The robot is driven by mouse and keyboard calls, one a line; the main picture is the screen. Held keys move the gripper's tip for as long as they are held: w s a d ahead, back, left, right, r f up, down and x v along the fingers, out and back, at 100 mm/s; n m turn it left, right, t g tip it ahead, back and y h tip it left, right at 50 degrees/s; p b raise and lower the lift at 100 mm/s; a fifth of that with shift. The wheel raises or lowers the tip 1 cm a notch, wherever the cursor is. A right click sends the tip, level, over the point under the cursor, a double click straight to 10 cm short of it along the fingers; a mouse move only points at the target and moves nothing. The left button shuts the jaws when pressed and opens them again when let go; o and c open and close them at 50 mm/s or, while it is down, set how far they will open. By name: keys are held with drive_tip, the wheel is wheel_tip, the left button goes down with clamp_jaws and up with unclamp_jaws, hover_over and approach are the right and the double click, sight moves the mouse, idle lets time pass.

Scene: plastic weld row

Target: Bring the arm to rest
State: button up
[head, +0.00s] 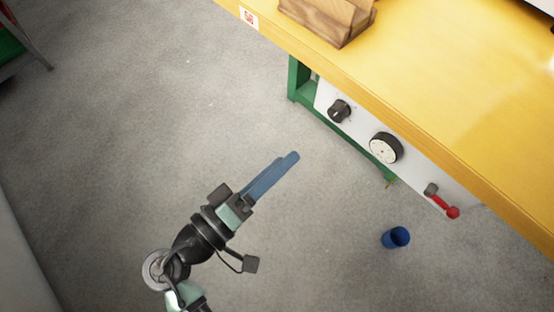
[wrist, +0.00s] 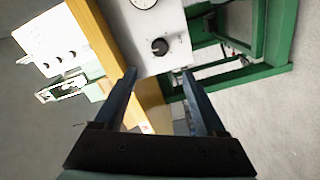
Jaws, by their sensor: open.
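My gripper (head: 290,159) shows in the head view over the grey floor, to the left of the yellow bench. Its two blue fingers point up and to the right, and from this angle they nearly overlap. In the wrist view my gripper (wrist: 160,82) has its two fingers well apart, with nothing between them. It is open and empty. My arm shows at the bottom of the head view, bent, and apart from the bench.
The yellow bench (head: 440,85) has a white front panel with a black knob (head: 339,111), a dial (head: 386,148) and a red-handled lever (head: 452,211). A wooden block (head: 328,18) stands on top. A blue cup (head: 396,237) is on the floor.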

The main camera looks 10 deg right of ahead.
idle(0.6)
drive_tip(key=w+r+m+t+y+p, duration=0.15)
drive_tip(key=w+r+y, duration=0.25)
drive_tip(key=w+r, duration=0.5)
drive_tip(key=w+a+r+m+t+y, duration=0.1)
drive_tip(key=w+r+t+y, duration=0.15)
drive_tip(key=r, duration=0.55)
drive_tip(key=w+a+r+m+t+y, duration=0.15)
drive_tip(key=w+r, duration=0.25)
drive_tip(key=r, duration=0.5)
drive_tip(key=s+r+n+t+y+p, duration=0.1)
drive_tip(key=s+r+t+y, duration=0.35)
drive_tip(key=r, duration=0.95)
drive_tip(key=s+r+t+y+p, duration=0.1)
drive_tip(key=s+r+t+y, duration=0.1)
drive_tip(key=s+r+t, duration=0.9)
drive_tip(key=w+r+g+p, duration=0.2)
drive_tip(key=r+p, duration=1.6)
drive_tip(key=r, duration=0.2)
drive_tip(key=w+r+g+p, duration=0.2)
drive_tip(key=r+p, duration=1.7)
drive_tip(key=r, duration=0.1)
drive_tip(key=shift+a+r+g, duration=0.2)
drive_tip(key=shift+r+g, duration=0.1)
drive_tip(key=shift+r, duration=0.05)
drive_tip(key=shift+o, duration=0.2)
drive_tip(key=shift+w, duration=0.1)
